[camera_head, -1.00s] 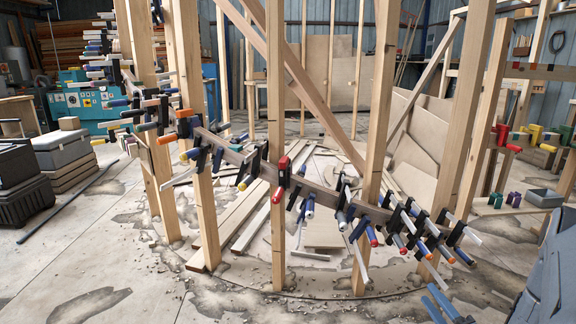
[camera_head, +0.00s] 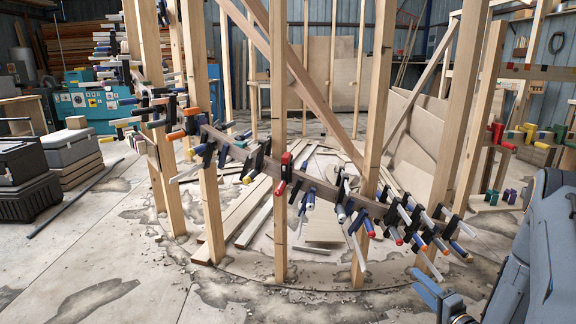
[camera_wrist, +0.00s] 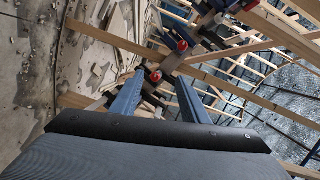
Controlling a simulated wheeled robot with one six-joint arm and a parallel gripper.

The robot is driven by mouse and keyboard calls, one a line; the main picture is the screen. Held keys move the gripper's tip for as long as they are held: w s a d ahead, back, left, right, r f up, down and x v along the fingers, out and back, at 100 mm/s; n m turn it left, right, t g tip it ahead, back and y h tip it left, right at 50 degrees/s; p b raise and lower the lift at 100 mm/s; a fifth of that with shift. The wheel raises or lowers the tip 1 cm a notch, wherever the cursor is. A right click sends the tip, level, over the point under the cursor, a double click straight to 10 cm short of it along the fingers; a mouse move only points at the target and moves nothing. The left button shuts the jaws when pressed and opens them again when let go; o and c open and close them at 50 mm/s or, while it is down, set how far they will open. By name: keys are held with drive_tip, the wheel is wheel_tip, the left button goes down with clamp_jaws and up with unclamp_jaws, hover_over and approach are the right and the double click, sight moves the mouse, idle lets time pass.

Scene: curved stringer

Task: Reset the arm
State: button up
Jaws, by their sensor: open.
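My gripper (camera_wrist: 158,98) shows in the wrist view with its two blue fingers apart and nothing between them. Behind the fingers are a clamp with a red end (camera_wrist: 155,76) and wooden posts, apparently beyond the fingertips. In the head view my gripper (camera_head: 428,288) is at the lower right, partly cut off by the bottom edge. It is in front of and below the right end of the curved stringer (camera_head: 318,184). Many bar clamps (camera_head: 285,172) line the stringer, with red, blue, orange and yellow handles.
Upright wooden posts (camera_head: 280,130) stand around the curve. Loose planks (camera_head: 262,208) lie on the floor inside it. Grey and black cases (camera_head: 70,147) stand at the left. The front left concrete floor is mostly clear.

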drive_tip(key=w+a+r+n+g+h, duration=0.2)
drive_tip(key=w+a+r+n+g, duration=0.35)
drive_tip(key=w+a+r, duration=0.35)
drive_tip(key=s+a+r+n+g+h, duration=0.2)
drive_tip(key=s+a+r+n+g, duration=0.3)
drive_tip(key=a, duration=0.6)
drive_tip(key=s+a+r+n+g, duration=0.2)
drive_tip(key=s+a+r, duration=0.25)
drive_tip(key=s, duration=0.85)
drive_tip(key=s+a+r+n+g, duration=0.2)
drive_tip(key=s+a+r, duration=0.3)
drive_tip(key=s, duration=0.7)
drive_tip(key=s+a+r+n+g, duration=0.3)
drive_tip(key=s+a, duration=0.4)
drive_tip(key=s, duration=0.6)
drive_tip(key=d+r+m+p, duration=0.5)
drive_tip(key=d+r+p, duration=0.9)
drive_tip(key=p, duration=0.9)
wheel_tip(320, 180, up, 2)
drive_tip(key=shift+s+r+h, duration=0.2)
drive_tip(key=shift+s+h, duration=0.1)
drive_tip(key=shift+s, duration=0.15)
drive_tip(key=shift+t, duration=0.25)
drive_tip(key=shift+c, duration=0.3)
